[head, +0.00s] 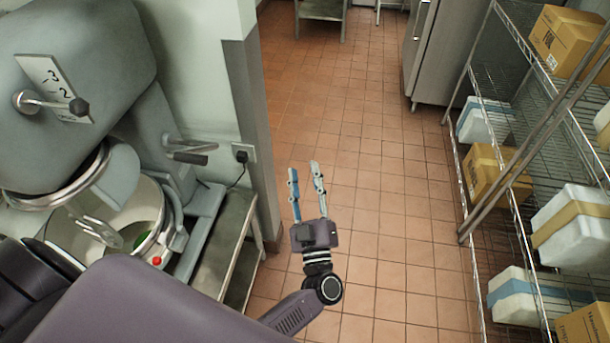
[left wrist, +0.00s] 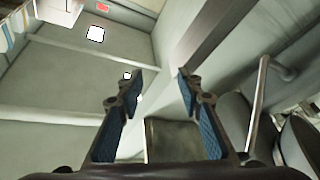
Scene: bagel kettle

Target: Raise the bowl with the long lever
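A big grey mixer (head: 75,60) stands at the left in the head view. Its metal bowl (head: 170,222) sits under the mixer head, with something green inside. A lever with a dark grip (head: 187,157) sticks out from the mixer's right side. A shorter lever with a black knob (head: 50,103) is by a numbered plate. My left gripper (head: 304,168) is open and empty, to the right of the mixer and apart from it. In the left wrist view, its fingers (left wrist: 160,75) are spread, and a pale bent rod (left wrist: 258,100) shows at the right. My right gripper is not visible.
A metal side table (head: 228,240) and a wall corner (head: 250,120) stand between mixer and gripper. Wire shelves (head: 490,190) with boxes line the right. The tiled floor (head: 390,190) between is clear. A red knob (head: 157,261) is by the bowl.

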